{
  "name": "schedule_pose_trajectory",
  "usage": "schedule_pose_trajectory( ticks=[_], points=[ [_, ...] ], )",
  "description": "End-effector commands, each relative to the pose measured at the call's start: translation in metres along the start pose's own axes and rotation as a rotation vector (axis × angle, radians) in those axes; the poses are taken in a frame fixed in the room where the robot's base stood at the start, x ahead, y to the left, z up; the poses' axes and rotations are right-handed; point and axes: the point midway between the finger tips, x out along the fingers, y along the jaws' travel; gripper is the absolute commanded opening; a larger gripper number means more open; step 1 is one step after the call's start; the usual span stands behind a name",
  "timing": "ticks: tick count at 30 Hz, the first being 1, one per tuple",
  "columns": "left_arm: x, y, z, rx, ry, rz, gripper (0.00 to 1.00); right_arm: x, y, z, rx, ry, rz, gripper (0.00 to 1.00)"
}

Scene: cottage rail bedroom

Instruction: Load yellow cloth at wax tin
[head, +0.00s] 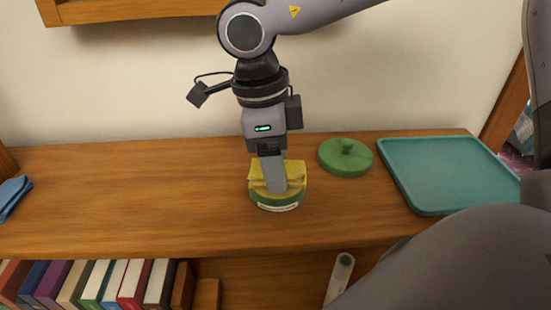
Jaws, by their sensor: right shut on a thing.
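The yellow cloth (295,172) is folded and sits at the top of the wax tin (277,203), a round green tin with a pale label on its front. My right gripper (274,190) points straight down over the tin and is shut on the cloth. The fingers hide part of the cloth and the tin's inside. I cannot tell whether the cloth touches the wax. A green round lid (345,157) with a knob lies on the wooden top, to the right of the tin and apart from it. My left gripper is not in view.
A teal tray (440,150) lies on the right of the wooden top (130,195). A blue cloth (13,195) is at the far left edge. Several books (95,283) stand on a shelf below. A white cylinder (340,277) is below the front edge.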

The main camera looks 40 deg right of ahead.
Motion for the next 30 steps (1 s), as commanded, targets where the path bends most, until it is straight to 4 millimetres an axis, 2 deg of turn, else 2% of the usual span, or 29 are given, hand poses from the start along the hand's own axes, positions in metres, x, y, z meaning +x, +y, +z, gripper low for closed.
schedule_pose_trajectory(
  ticks=[24,30],
  points=[
    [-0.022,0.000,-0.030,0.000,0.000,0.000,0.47,-0.066,0.000,-0.010,0.000,0.000,-0.001,0.32],
    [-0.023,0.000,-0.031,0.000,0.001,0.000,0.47,-0.069,0.000,-0.010,0.000,0.000,-0.001,0.32]
  ],
)
